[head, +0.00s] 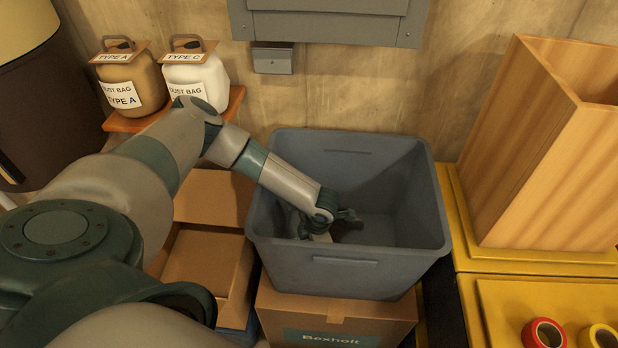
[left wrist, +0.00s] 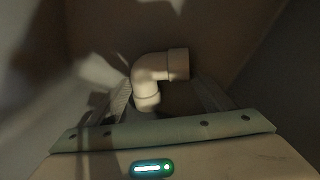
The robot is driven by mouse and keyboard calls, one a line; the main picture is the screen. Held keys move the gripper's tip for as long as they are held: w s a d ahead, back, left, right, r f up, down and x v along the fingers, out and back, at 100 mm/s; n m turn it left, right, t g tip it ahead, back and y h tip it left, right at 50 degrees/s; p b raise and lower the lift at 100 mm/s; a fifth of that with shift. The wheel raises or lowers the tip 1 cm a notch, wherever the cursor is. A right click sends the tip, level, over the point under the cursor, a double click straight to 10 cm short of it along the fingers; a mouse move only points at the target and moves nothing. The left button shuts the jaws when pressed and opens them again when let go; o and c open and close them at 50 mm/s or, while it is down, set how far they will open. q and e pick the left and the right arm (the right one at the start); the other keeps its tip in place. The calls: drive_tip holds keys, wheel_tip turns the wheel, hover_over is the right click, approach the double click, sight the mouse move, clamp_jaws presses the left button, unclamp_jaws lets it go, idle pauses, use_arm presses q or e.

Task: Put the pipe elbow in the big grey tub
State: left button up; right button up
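The big grey tub (head: 345,275) stands upright on a cardboard box in the middle of the head view. My left gripper (head: 325,225) reaches down inside it, toward the tub's left side. In the left wrist view the pale pipe elbow (left wrist: 152,76) is inside the tub, between and beyond my spread fingers (left wrist: 165,98). The left finger is close to the elbow and a dark gap shows by the right one. In the head view only a small pale piece shows below the gripper; the arm hides most of it. My right gripper is in neither view.
Open cardboard boxes (head: 205,262) stand left of the tub. A tall wooden box (head: 540,150) and tape rolls (head: 545,334) are on yellow surfaces at the right. Two dust-bag jugs (head: 128,88) sit on a shelf at the back left.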

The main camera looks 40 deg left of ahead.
use_arm(q)
drive_tip(key=shift+o, duration=1.1)
drive_tip(key=shift+r, duration=0.1)
drive_tip(key=shift+r, duration=0.2)
wheel_tip(320, 180, up, 12)
drive_tip(key=d, duration=0.2)
drive_tip(key=shift+f, duration=0.25)
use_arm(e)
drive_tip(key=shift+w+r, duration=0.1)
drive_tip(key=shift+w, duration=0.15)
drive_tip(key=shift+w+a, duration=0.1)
